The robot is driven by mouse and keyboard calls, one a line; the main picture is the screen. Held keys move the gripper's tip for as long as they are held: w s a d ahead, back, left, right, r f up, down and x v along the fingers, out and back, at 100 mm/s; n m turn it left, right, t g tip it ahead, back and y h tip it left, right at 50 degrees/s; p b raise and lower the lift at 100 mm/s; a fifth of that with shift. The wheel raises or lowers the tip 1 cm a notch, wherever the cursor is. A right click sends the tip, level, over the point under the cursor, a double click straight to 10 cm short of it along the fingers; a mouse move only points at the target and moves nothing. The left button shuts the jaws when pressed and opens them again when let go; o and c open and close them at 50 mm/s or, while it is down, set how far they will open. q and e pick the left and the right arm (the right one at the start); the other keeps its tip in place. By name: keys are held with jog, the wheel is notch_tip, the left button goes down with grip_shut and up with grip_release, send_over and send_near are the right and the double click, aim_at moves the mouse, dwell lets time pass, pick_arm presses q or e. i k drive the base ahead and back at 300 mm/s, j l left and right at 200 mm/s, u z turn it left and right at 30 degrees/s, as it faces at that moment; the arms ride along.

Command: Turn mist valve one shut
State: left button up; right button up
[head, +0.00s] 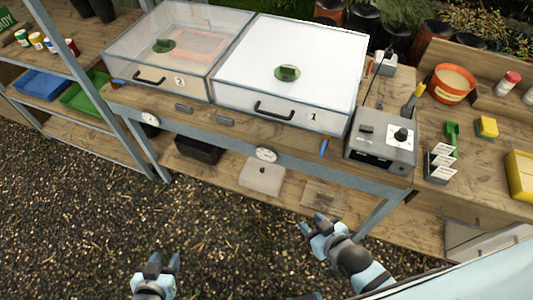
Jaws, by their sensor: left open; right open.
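A small blue lever (323,146) sits on the bench front below the right corner of the clear-lidded box marked 1 (290,112); it looks like the valve handle on that side. Its exact angle is too small to read. A similar blue piece (118,82) is at the left corner of the box marked 2 (165,85). My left gripper (164,262) is open and empty above the gravel, well below and left of the bench. My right gripper (312,223) is open and empty, in front of the bench and below the blue lever, apart from it.
A grey control box with a black knob (401,135) stands right of the lever. White round dials (266,154) sit on the front rail. A slanted metal leg (375,217) and a lower shelf are near my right gripper. Gravel (80,220) is clear at left.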

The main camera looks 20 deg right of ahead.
aim_at(325, 138)
jog(key=z, duration=1)
jog(key=k+j+u, duration=0.15)
jog(key=u, duration=0.3)
jog(key=j+u, duration=0.25)
jog(key=u, duration=0.2)
jog(key=k, duration=0.05)
